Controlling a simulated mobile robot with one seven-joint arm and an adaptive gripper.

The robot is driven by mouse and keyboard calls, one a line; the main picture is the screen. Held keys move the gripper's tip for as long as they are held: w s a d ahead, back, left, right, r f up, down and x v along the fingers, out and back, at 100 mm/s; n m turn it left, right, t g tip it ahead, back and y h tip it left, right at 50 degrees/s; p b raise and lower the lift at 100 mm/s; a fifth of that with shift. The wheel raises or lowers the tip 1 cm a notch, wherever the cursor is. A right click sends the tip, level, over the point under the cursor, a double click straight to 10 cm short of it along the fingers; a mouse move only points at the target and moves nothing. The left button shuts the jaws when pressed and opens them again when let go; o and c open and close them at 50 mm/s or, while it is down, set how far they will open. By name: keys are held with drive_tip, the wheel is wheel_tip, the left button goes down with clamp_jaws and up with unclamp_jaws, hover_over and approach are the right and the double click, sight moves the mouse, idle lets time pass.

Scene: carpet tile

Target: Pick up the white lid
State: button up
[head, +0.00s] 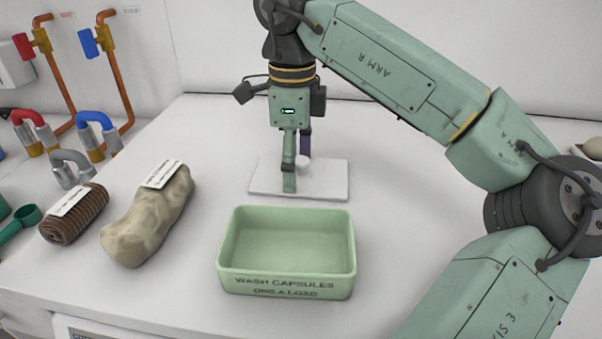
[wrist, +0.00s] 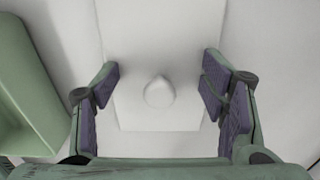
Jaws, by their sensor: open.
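The white lid (head: 325,184) is a flat rectangular plate lying on the white worktop behind the green tray. A small rounded knob (wrist: 159,92) stands up near its middle. In the head view my gripper (head: 297,170) points straight down over the lid, and its fingers partly hide the knob. In the wrist view the lid (wrist: 160,40) lies below, and the purple-padded fingers of my open gripper (wrist: 160,84) stand on either side of the knob, apart from it. I cannot tell how far the fingertips are above the plate.
The green tray (head: 287,271) marked "WASH CAPSULES" stands in front of the lid; its edge also shows at left in the wrist view (wrist: 22,75). A beige lumpy roll (head: 147,218) and a brown ribbed roll (head: 73,217) lie left. Pipes with red and blue valves (head: 88,42) stand far left.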

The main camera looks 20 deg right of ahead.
drive_tip(key=shift+s+f, duration=0.1)
drive_tip(key=c, duration=1.3)
drive_tip(key=shift+c, duration=0.4)
